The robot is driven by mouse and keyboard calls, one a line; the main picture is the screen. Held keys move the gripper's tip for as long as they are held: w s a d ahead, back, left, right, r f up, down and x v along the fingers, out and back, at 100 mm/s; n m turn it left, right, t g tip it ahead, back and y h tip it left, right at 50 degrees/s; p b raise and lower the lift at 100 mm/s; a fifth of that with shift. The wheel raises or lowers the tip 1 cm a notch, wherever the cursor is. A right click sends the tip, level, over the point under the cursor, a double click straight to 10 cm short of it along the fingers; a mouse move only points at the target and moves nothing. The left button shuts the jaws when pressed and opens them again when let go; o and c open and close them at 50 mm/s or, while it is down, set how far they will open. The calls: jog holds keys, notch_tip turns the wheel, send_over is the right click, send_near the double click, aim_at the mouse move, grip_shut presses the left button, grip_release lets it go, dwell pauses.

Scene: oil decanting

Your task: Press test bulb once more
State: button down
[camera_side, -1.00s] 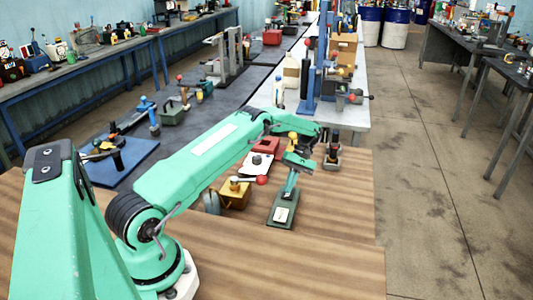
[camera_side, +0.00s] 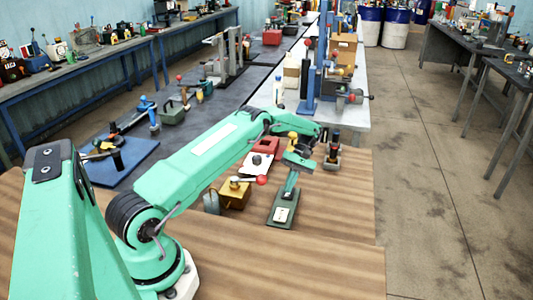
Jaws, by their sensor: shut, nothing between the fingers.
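My gripper (camera_side: 290,185) is in the middle of the camera_side view, below the wrist of my green arm, and points down. Its fingers look closed together with nothing between them. It is over a dark green base (camera_side: 280,221) that carries a small white plate (camera_side: 284,213). I cannot tell whether the fingertips touch this base or are just above it. I cannot pick out the test bulb for certain at this size.
A yellow box (camera_side: 235,195) with a red-knobbed lever (camera_side: 261,180) stands close to the left. A red block (camera_side: 265,145) and a small dark-handled device (camera_side: 333,152) are farther back. The wooden bench top (camera_side: 345,210) is bare at the right and front.

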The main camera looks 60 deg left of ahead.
jog(key=shift+r, duration=0.6)
jog(key=shift+r, duration=0.1)
jog(key=shift+r, duration=2.4)
jog(key=shift+r, duration=0.1)
